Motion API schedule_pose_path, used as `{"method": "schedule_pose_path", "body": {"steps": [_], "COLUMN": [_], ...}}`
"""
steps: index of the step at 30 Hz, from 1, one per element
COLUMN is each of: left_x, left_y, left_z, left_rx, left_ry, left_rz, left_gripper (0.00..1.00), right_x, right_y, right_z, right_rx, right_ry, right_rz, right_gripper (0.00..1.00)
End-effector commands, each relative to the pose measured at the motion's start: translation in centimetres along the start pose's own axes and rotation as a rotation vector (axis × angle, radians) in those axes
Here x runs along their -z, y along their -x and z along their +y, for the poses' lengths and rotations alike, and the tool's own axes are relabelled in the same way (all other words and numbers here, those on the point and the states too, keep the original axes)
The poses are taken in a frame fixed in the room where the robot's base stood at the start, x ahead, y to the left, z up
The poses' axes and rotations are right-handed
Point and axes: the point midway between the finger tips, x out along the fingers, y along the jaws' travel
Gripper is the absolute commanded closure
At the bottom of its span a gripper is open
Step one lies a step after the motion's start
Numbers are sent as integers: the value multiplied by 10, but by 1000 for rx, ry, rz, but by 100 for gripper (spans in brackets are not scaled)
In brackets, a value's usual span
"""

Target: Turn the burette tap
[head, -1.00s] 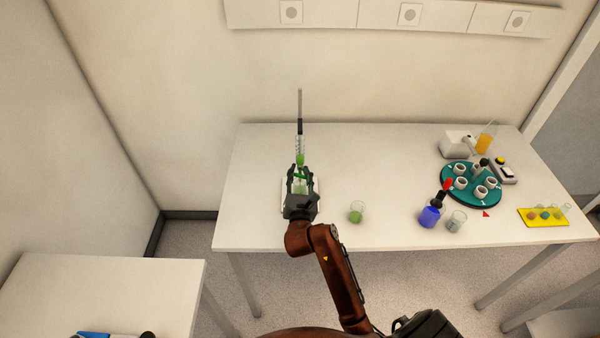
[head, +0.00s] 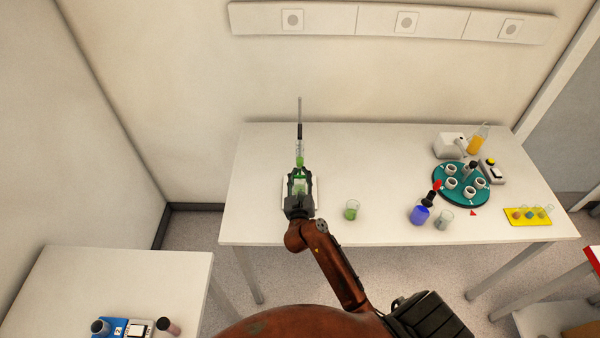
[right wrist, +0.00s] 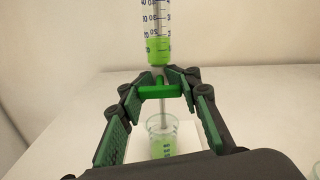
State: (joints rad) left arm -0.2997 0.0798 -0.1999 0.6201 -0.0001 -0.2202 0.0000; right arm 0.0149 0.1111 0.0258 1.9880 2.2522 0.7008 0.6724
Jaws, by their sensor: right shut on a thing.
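The burette (head: 300,148) stands upright near the left end of the long white table. In the right wrist view the burette tube (right wrist: 158,30) carries a graduated scale and holds bright green liquid low down. Its green tap (right wrist: 158,92) lies crosswise below the tube. My right gripper (head: 299,180) is shut on the tap, its fingertips at either end of the handle in the right wrist view (right wrist: 157,88). Under the tip, a glass beaker (right wrist: 162,142) with green liquid sits on the white base (right wrist: 188,134). My left gripper is not in view.
To the right stand a beaker of green liquid (head: 351,212), a blue-filled vessel (head: 419,216), a clear beaker (head: 443,220), a teal round rack (head: 440,188) and a yellow tray (head: 516,220).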

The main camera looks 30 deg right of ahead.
Motion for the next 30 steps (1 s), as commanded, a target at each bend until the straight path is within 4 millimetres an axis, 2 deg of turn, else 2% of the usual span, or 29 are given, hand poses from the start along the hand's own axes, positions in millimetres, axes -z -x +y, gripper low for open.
{"method": "schedule_pose_path", "body": {"steps": [3, 4, 13, 25, 30], "left_x": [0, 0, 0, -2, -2], "left_y": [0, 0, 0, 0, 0], "left_z": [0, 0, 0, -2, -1], "left_rx": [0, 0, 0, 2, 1], "left_ry": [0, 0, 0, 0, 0], "left_rz": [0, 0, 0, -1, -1], "left_gripper": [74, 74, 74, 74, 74], "right_x": [0, 0, 1, 0, 1], "right_y": [0, 0, 0, 1, 14], "right_z": [1, 1, 1, 0, 1], "right_rx": [-1, -1, -2, -1, -2], "right_ry": [4, 4, 2, 0, 0], "right_rz": [0, 0, 1, 0, 2], "right_gripper": [98, 72, 51, 50, 50]}}
